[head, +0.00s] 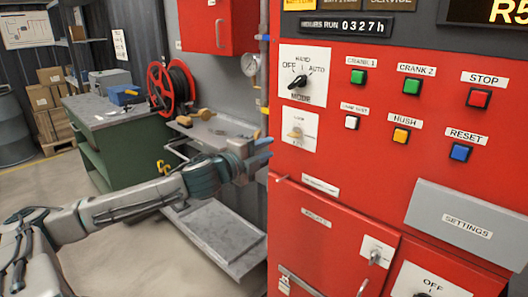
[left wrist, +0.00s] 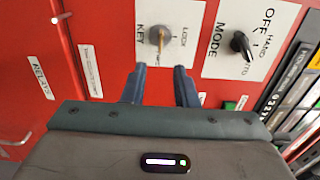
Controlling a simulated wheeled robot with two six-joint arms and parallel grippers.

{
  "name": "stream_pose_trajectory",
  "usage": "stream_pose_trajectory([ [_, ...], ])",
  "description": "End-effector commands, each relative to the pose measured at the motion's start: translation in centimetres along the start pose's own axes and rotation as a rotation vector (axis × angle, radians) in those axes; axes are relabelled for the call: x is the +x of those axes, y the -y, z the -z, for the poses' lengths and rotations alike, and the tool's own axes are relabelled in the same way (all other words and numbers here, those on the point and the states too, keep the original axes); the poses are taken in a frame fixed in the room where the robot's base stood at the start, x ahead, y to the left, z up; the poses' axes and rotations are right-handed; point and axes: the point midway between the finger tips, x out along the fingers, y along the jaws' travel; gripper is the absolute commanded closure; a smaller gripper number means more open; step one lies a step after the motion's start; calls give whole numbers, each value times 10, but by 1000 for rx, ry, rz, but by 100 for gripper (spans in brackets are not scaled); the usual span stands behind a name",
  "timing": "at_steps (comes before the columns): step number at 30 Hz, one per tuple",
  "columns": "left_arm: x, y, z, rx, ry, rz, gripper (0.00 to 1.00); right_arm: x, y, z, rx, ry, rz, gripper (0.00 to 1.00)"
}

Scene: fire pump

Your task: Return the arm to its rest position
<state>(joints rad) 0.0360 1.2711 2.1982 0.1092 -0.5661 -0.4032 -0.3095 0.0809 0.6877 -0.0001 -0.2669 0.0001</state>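My left gripper (head: 262,152) is in front of the red control panel (head: 385,155), near its left edge. In the left wrist view the two fingers of this gripper (left wrist: 160,88) stand apart, with nothing held between them. A key switch (left wrist: 160,38) on a white plate lies just beyond the fingertips; its plate also shows in the head view (head: 297,131), above and right of the gripper. I see no contact between the fingers and the switch. My left arm reaches in from the lower left. My right gripper is not in view.
The black mode knob (head: 299,82) is above the key switch. Panel buttons and a grey settings cover (head: 468,222) are to the right. A grey tray (head: 222,232) is below the gripper. A green cabinet (head: 130,150) and red hose reel (head: 160,88) stand behind. Open floor is at left.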

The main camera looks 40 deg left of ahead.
Motion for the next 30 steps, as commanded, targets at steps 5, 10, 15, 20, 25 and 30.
stream_pose_trajectory([
  [5,0,0,0,0,0,0,74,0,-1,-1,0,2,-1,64],
  [10,0,0,0,0,0,0,74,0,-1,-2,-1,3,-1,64],
  [15,1,-1,-1,-3,3,-1,74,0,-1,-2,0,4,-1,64],
  [20,12,-35,-30,-83,60,-32,74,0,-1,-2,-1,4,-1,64],
  [25,25,-134,-94,-277,205,-115,74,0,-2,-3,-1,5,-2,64],
  [30,14,-257,-139,-465,357,-218,74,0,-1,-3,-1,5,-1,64],
])
